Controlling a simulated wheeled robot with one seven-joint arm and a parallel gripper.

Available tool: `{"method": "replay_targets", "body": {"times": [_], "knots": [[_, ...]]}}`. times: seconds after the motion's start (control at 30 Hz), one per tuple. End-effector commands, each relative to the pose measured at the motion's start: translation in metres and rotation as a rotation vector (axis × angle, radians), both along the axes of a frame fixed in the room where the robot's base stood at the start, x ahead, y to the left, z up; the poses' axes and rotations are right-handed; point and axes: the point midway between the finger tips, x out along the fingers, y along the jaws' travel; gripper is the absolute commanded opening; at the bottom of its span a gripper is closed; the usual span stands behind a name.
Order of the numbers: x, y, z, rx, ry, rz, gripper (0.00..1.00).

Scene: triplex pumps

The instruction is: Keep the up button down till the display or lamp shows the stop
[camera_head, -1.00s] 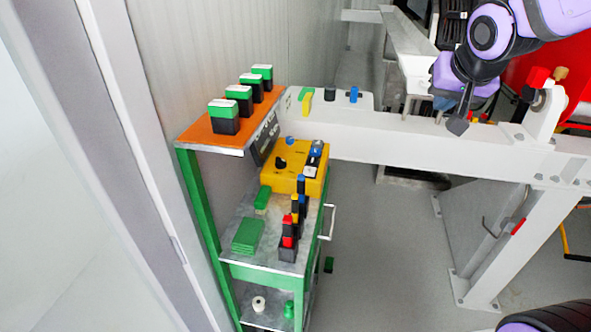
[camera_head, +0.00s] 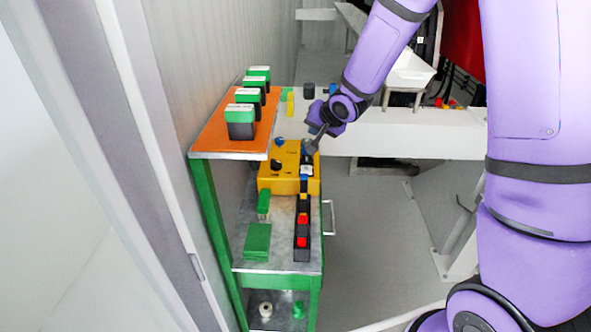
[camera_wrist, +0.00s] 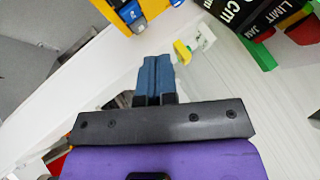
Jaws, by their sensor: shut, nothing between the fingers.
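The yellow control box (camera_head: 270,184) sits on the green trolley, with a black knob (camera_head: 276,165), a blue knob (camera_head: 279,142) and a white button (camera_head: 306,170) on top. My gripper (camera_head: 309,148) is shut and empty over the box's far right corner, where it hides part of the controls. In the wrist view its blue-grey fingertips (camera_wrist: 154,62) are together, apart from the box (camera_wrist: 154,9) and a blue control (camera_wrist: 130,12) at the top. A black panel (camera_wrist: 262,14) reads "cm" and "LIMIT"; no reading or lit lamp is legible. I cannot tell which button is up.
The orange shelf (camera_head: 215,135) with several green-and-black blocks stands left of the box. Red-and-black blocks (camera_head: 302,228) and green pieces (camera_head: 257,241) lie on the tier in front. A white beam (camera_head: 410,134) runs behind my gripper.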

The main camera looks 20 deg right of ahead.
Motion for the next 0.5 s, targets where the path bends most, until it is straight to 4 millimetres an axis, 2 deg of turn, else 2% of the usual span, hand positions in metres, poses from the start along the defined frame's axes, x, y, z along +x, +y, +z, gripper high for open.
{"method": "replay_targets", "body": {"times": [0.17,0.5], "knots": [[0.0051,0.005,-0.0123,0.032,0.003,0.002,0.0],[0.0056,0.0056,-0.0132,0.035,0.002,0.002,0.0]]}}
